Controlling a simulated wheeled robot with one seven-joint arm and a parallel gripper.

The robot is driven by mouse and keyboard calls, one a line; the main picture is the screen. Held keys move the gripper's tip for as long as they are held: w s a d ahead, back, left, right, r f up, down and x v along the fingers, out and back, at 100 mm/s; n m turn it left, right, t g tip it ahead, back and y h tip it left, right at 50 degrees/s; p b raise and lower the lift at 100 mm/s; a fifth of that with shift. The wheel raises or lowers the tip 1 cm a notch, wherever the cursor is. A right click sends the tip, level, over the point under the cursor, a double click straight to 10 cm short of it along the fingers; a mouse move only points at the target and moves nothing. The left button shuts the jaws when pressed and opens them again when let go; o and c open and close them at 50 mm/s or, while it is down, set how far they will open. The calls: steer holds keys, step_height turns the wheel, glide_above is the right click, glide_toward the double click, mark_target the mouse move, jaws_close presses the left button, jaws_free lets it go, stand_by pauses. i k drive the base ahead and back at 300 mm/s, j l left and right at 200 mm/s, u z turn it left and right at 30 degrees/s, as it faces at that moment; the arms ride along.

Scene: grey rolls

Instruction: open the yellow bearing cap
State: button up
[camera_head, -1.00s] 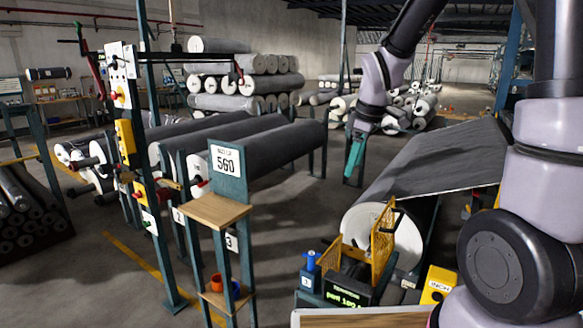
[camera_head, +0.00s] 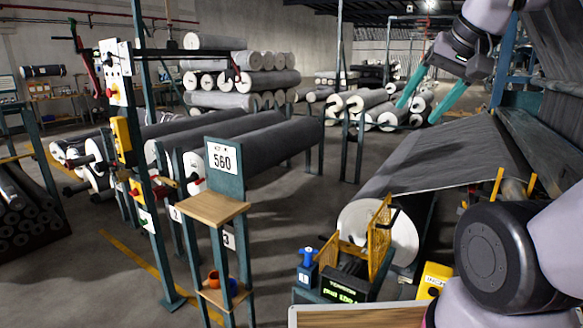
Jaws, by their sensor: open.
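My gripper (camera_head: 416,112) is raised at the upper right, with its two teal fingers spread apart and nothing between them. It hangs in the air, appearing in front of the distant rolls. A yellow mesh guard (camera_head: 380,238) stands at the white end of the large grey roll (camera_head: 405,228) at lower right. A yellow box (camera_head: 122,135) is on the post of the roll rack at left. I cannot tell which yellow part is the bearing cap. The gripper is well apart from both of these yellow parts.
A wooden-topped stand (camera_head: 205,208) with a 560 sign (camera_head: 222,157) is at front centre. A blue part (camera_head: 309,258) and a yellow box (camera_head: 434,281) flank the guard. Long grey rolls (camera_head: 265,145) lie behind the stand. Open floor (camera_head: 290,215) lies between stand and large roll.

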mark_target(362, 253)
steer(key=i+j+z, duration=0.2)
steer(key=j+z, duration=0.15)
steer(key=j, duration=0.6)
steer(key=j+z, duration=0.4)
steer(key=j, duration=0.55)
steer(key=j+z, duration=0.35)
steer(key=j, duration=0.7)
